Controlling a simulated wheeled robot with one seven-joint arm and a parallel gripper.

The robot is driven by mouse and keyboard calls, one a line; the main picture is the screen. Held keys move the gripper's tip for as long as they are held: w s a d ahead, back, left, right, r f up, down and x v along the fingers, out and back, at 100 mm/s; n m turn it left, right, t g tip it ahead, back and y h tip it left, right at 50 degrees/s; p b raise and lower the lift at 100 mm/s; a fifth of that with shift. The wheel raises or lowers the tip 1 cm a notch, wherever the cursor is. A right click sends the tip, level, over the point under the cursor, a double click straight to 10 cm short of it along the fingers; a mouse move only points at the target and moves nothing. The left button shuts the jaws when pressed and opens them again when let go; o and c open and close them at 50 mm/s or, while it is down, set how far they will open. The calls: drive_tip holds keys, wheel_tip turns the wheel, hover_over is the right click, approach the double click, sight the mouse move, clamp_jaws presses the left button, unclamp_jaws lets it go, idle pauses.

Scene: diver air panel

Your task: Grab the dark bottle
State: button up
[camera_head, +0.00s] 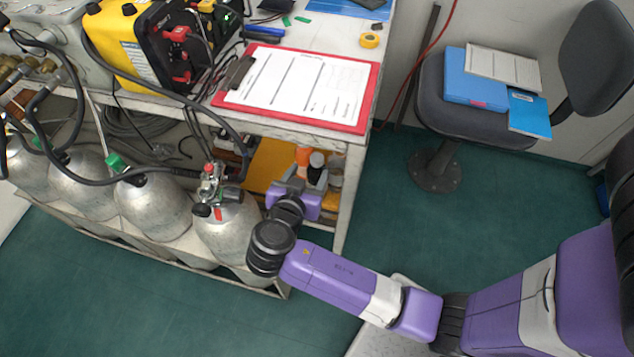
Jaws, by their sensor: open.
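A dark bottle with a pale cap (316,172) stands on the shelf under the bench, at its right end. Only its upper part shows; my gripper hides the rest. My gripper (302,180) reaches in at the shelf opening, right in front of the bottle. It is open. I cannot tell whether the bottle is between the fingers or just beyond them.
Orange bottles (303,154) stand close beside it on the shelf. The bench leg (349,195) is just right of my gripper. Silver gas cylinders (229,228) stand in a rack to the left. A red clipboard (300,87) lies on the bench above.

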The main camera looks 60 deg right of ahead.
sight(316, 163)
drive_tip(key=x, duration=0.7)
drive_tip(key=shift+f, duration=0.35)
drive_tip(key=shift+s, duration=0.1)
clamp_jaws()
drive_tip(key=shift+r, duration=0.1)
idle(0.9)
